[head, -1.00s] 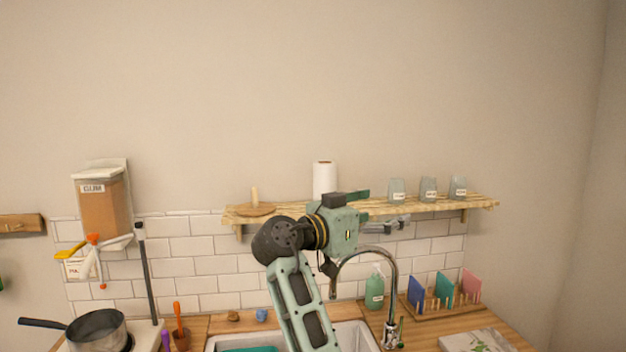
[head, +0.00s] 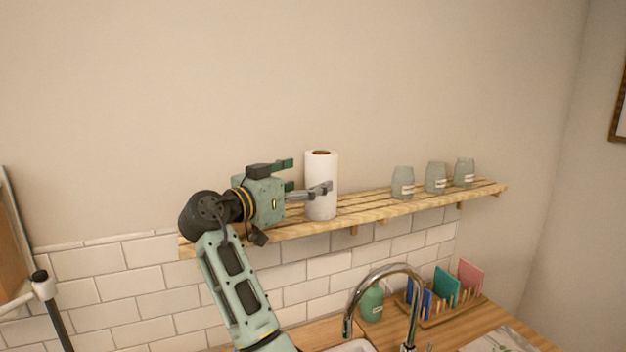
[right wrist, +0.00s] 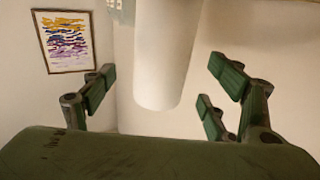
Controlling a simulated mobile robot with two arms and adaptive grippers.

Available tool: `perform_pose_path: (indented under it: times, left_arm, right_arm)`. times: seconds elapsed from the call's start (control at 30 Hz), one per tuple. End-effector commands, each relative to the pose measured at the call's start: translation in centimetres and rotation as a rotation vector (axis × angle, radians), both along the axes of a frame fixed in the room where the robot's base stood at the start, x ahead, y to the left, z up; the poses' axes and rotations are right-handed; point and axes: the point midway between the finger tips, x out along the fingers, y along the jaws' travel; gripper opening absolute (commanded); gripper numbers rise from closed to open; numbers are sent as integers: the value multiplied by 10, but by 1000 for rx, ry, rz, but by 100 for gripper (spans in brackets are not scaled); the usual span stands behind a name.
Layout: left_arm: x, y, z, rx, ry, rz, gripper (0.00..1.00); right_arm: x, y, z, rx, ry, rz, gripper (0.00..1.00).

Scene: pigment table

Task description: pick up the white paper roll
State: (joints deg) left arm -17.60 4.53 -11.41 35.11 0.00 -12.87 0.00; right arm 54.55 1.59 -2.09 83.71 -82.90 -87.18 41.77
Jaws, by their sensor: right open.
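The white paper roll (head: 319,167) stands upright on the wooden wall shelf (head: 372,205). My right gripper (head: 308,176) is open at the roll's left side, at about shelf height. One grey finger crosses in front of the roll's lower part; the green finger shows farther back, to the roll's left. In the right wrist view, the roll (right wrist: 167,50) hangs into the picture from the top, between the spread fingers of the gripper (right wrist: 160,82). I cannot tell whether any finger touches it. My left gripper is not in view.
Several labelled glass jars, one of them here (head: 403,182), stand on the shelf right of the roll. Below are a curved tap (head: 385,272), a green bottle (head: 371,302) and a rack of coloured boards (head: 440,300). The shelf between roll and jars is clear.

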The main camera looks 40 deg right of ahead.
Motion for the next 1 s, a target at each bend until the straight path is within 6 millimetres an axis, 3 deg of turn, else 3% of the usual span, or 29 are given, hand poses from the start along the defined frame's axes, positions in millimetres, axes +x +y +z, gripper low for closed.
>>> perform_pose_path:
  times: [0.23, 0.4, 0.57, 0.77, 1.0]
  left_arm:
    - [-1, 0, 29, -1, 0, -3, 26]
    - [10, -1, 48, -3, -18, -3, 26]
    - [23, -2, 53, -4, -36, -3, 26]
    - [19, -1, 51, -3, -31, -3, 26]
    - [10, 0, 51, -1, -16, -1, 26]
  right_arm:
    - [5, -26, 10, -1, 4, -3, 79]
    - [9, -47, 11, -1, 4, -3, 79]
    - [11, -58, 8, 0, 2, 0, 79]
    - [11, -59, 6, 0, 0, 0, 79]
    - [11, -58, 6, 0, 0, 0, 60]
